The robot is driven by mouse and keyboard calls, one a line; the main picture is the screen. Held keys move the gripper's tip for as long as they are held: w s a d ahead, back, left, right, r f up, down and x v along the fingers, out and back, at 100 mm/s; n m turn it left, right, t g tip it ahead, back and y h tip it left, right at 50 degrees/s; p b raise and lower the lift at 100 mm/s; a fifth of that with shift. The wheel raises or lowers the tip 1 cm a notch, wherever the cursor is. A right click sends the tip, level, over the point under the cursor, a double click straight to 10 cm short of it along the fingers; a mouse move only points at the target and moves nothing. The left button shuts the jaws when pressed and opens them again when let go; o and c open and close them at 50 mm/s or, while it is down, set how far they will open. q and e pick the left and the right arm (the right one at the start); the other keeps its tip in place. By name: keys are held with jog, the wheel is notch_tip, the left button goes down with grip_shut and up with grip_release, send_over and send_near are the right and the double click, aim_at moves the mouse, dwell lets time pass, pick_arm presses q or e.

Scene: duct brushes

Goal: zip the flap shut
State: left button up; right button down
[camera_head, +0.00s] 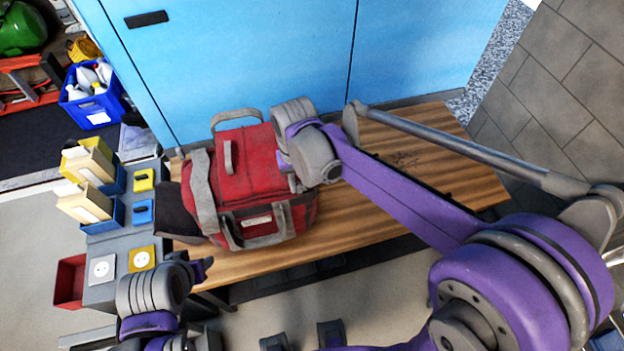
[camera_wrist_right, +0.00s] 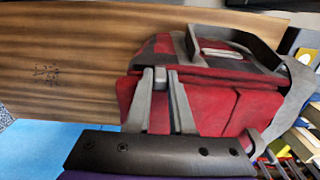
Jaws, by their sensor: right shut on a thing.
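A red bag (camera_head: 246,182) with grey straps and handles sits on the wooden bench. Its top flap lies over the bag; how far its zip is closed is too small to tell. My right gripper (camera_head: 290,176) is at the bag's right side, partly hidden by my wrist. In the right wrist view the bag (camera_wrist_right: 222,105) fills the middle and right, and the fingers of the right gripper (camera_wrist_right: 161,76) are close together at the flap's edge. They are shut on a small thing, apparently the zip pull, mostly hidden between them. My left gripper (camera_head: 203,268) is low left, apart from the bag; its jaws are unclear.
The wooden bench (camera_head: 400,165) is clear right of the bag. A blue cabinet (camera_head: 270,50) stands behind it. Left of the bench are small yellow and blue boxes, a red bin (camera_head: 70,282) and a blue crate (camera_head: 98,108) with bottles.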

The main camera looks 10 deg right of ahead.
jog(key=a+b, duration=0.1)
jog(key=a, duration=1.8)
jog(key=c, duration=0.8)
grip_release()
jog(key=shift+r, duration=0.1)
notch_tip(320, 180, up, 11)
jog(key=shift+f+p, duration=0.15)
jog(key=shift+p, duration=0.15)
